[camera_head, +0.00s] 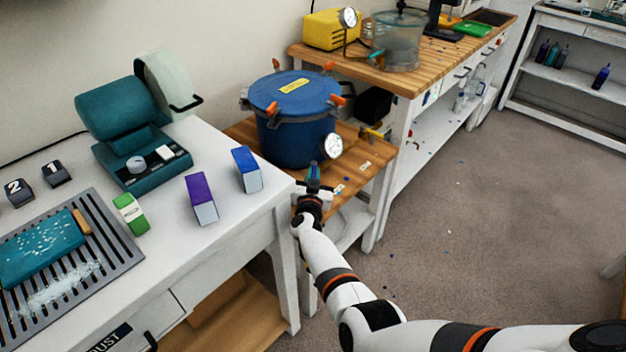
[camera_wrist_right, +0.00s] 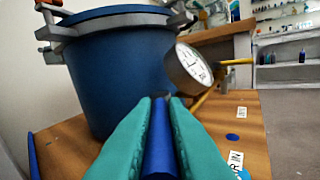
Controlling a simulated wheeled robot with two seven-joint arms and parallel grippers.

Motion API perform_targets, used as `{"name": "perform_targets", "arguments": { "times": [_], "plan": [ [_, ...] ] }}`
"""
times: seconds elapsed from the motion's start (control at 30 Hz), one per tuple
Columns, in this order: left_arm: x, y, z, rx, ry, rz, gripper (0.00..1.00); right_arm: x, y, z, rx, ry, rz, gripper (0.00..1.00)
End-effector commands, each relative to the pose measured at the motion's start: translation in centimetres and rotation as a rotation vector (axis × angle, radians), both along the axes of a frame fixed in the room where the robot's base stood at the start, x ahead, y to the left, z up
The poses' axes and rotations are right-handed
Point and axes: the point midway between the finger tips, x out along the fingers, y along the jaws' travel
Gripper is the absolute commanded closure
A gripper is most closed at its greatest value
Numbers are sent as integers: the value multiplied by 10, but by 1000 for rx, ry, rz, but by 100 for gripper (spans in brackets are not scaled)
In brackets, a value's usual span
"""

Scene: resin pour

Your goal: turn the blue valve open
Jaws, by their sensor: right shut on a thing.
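My right gripper (camera_head: 313,184) reaches in from the bottom right to the front of the small wooden stand. In the right wrist view, its teal fingers (camera_wrist_right: 161,104) are shut on the blue valve handle (camera_wrist_right: 159,143), which runs lengthwise between them. The handle shows only as a small blue bit in the head view (camera_head: 313,170). The valve's base is hidden by the fingers. A label partly reading "IN" (camera_wrist_right: 236,160) lies right of the fingers. The blue pressure pot (camera_head: 290,131) stands just behind, its lid on, with a round gauge (camera_head: 332,146). My left gripper is not in view.
A yellow valve handle (camera_head: 374,133) sits right of the pot. The white table (camera_head: 180,252) at left holds a purple box (camera_head: 202,199), a blue box (camera_head: 247,170) and a teal machine (camera_head: 135,150).

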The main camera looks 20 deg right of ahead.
Motion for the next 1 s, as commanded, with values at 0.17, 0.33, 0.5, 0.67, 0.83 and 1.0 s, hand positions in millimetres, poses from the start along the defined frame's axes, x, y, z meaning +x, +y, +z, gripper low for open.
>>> {"name": "perform_targets", "arguments": {
  "times": [0.17, 0.33, 0.5, 0.67, 0.83, 1.0],
  "plan": [
    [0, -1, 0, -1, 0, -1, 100, 0, 1, -1, 2, 2, 1, 100],
    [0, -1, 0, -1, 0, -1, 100, 0, 1, -1, 2, 2, 2, 100],
    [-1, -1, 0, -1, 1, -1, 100, 1, 1, -1, 3, 2, 1, 67],
    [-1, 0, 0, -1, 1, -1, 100, 1, 0, 0, 1, 0, 0, 67],
    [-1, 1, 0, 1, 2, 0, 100, 1, 0, 0, 1, 1, -1, 67],
    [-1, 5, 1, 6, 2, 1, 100, -1, 0, 1, 1, 0, 4, 67]
  ]
}}
